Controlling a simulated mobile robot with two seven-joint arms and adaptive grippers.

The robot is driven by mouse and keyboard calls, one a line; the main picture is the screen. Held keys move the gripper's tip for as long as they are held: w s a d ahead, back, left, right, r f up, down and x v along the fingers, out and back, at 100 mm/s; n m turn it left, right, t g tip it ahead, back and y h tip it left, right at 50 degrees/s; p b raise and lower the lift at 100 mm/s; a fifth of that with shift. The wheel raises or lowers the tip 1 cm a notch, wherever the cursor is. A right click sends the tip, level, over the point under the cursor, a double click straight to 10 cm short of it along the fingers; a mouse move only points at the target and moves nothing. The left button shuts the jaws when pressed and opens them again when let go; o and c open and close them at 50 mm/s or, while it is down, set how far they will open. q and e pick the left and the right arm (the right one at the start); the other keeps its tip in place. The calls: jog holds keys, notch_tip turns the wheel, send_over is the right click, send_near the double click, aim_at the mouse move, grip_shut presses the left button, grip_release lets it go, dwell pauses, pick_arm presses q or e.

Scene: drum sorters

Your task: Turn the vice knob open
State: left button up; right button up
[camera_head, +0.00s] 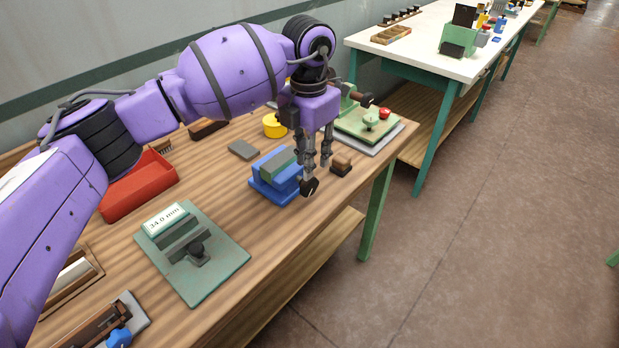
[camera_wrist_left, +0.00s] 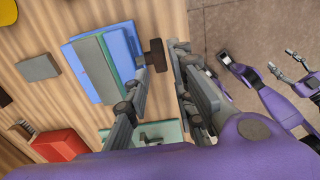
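The blue vice (camera_head: 270,186) with a grey-green block (camera_head: 279,162) in its jaws sits near the table's front edge. Its dark knob (camera_head: 309,187) sticks out toward the front edge. The vice also shows in the left wrist view (camera_wrist_left: 124,42), with the knob (camera_wrist_left: 153,54) as a dark T-shape on its right side. My left gripper (camera_head: 315,164) points down at the knob, fingers apart. In the wrist view its fingertips (camera_wrist_left: 160,58) lie either side of the knob; contact cannot be told. My right gripper (camera_wrist_left: 281,60) shows small in the wrist view, fingers apart and empty, away from the table.
A green gauge fixture (camera_head: 205,262) reading 34.0 mm, a red bin (camera_head: 138,192), a yellow cylinder (camera_head: 274,126) and a grey block (camera_head: 243,149) are on the table. A green fixture (camera_head: 366,125) is behind.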

aim_at(308, 182)
pick_arm(q)
notch_tip(308, 182, down, 7)
jog(key=shift+f, duration=0.2)
dwell(0.3)
jog(key=shift+a, duration=0.1)
grip_shut()
